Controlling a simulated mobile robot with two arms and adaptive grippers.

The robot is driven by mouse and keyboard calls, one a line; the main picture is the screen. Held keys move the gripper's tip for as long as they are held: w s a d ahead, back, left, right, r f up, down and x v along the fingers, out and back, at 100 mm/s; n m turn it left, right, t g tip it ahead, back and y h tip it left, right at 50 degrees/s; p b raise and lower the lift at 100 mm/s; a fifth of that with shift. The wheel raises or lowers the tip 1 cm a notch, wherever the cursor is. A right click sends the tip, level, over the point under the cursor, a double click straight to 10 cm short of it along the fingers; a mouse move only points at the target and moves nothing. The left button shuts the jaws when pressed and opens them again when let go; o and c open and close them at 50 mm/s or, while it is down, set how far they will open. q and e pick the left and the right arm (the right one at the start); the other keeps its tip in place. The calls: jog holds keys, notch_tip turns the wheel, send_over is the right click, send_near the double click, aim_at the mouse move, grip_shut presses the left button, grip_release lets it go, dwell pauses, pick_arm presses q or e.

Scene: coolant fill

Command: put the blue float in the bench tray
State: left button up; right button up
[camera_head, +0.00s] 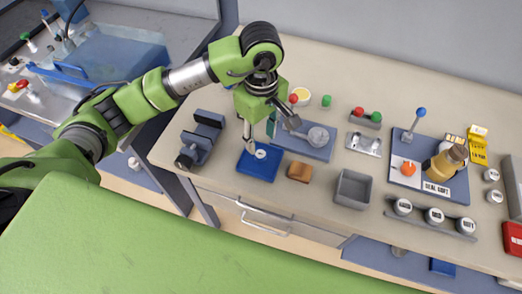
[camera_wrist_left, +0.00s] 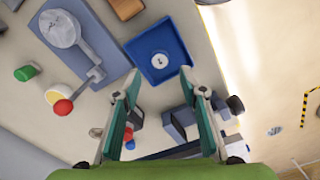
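My left gripper (camera_head: 259,134) is over the left part of the bench, just behind a shallow blue tray (camera_head: 269,167). In the left wrist view my left gripper (camera_wrist_left: 165,108) has its fingers wide apart with nothing held between them. The blue tray (camera_wrist_left: 143,65) lies ahead of the fingers and holds a small white disc (camera_wrist_left: 159,60). A grey open box (camera_head: 353,202) stands farther right and looks empty. I cannot tell which of these is the bench tray. I cannot make out the blue float for certain. My right gripper is not in view.
A blue-grey vise (camera_head: 198,142) stands left of the blue tray, and a brown block (camera_head: 299,172) to its right. A grey plate with a round metal part (camera_head: 318,137) lies behind. A tank of bluish liquid (camera_head: 115,50) stands far left.

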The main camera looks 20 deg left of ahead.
pick_arm(q)
notch_tip(320, 180, up, 3)
jog(key=shift+r+b, duration=0.1)
jog(key=shift+b, duration=0.2)
dwell(0.4)
